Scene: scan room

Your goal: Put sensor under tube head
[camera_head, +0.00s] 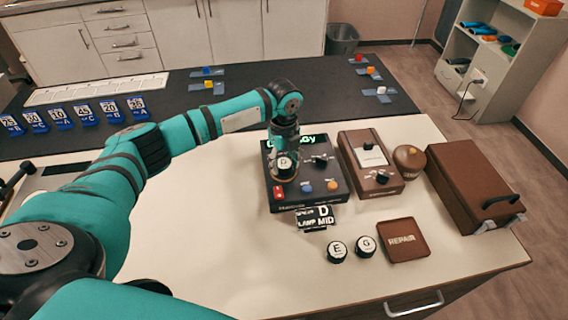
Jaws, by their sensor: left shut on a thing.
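My left gripper (284,148) points down over the dark console and is shut on a round black sensor with a white lettered top (285,163). Its letter looks like D or P. I cannot tell whether the sensor touches the console (325,196). The console has a green display, a knob, and red, blue and orange controls. Two similar black sensors, E (337,251) and G (364,246), stand on the white tabletop in front. A small sign (314,217) reads D and LAMP MID. I cannot make out a tube head for certain. My right gripper is out of view.
A brown device (372,164) and a round brown pot (409,158) stand right of the console. A brown case (474,186) is at the right. A REPAIR mat (420,244) lies in front. Numbered cards (83,113) line the left back. The front middle tabletop is clear.

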